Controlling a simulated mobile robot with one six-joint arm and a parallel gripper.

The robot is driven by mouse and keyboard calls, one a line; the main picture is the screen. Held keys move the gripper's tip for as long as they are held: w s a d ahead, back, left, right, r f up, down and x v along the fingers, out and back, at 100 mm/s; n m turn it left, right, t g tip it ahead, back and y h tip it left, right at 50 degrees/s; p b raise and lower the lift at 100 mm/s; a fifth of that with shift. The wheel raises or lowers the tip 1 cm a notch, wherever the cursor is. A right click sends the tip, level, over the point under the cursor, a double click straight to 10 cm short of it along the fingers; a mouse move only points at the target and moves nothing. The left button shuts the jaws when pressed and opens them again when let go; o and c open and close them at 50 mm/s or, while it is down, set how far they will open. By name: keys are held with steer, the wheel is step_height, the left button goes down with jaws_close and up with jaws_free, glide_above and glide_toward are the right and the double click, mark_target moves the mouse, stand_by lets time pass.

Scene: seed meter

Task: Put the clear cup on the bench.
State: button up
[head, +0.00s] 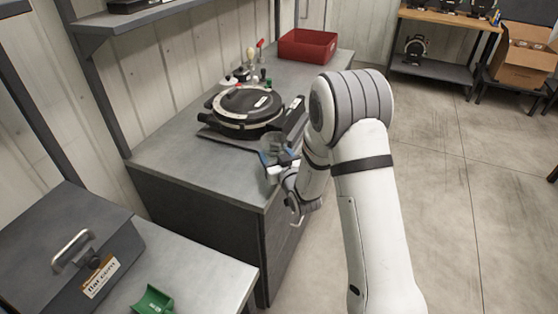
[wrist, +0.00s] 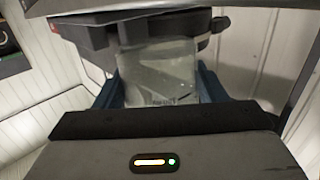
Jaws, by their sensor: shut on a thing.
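The clear cup (wrist: 160,75) is between the blue fingers of my gripper (wrist: 160,92) in the wrist view. It is see-through and shows the dark shape behind it. In the head view my gripper (head: 279,160) is over the front edge of the grey bench (head: 185,155), in front of the round black seed meter (head: 247,108). The clear cup also shows faintly there (head: 273,144), partly hidden by the fingers. My gripper is shut on the cup. I cannot tell whether the cup touches the bench.
A red bin (head: 307,46) and small tools (head: 252,62) stand at the back of the bench. A grey lidded box (head: 70,250) and a green scoop (head: 153,300) are on the nearer table. The bench top left of the seed meter is clear.

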step_height(320, 180, down, 2)
steer(key=shift+f, duration=0.35)
steer(key=shift+f, duration=0.25)
steer(key=o, duration=1)
steer(key=shift+r, duration=0.1)
steer(key=shift+c, duration=0.2)
steer(key=shift+r, duration=0.15)
steer(key=b+v, duration=0.2)
steer(key=v, duration=1)
steer(key=shift+b, duration=0.35)
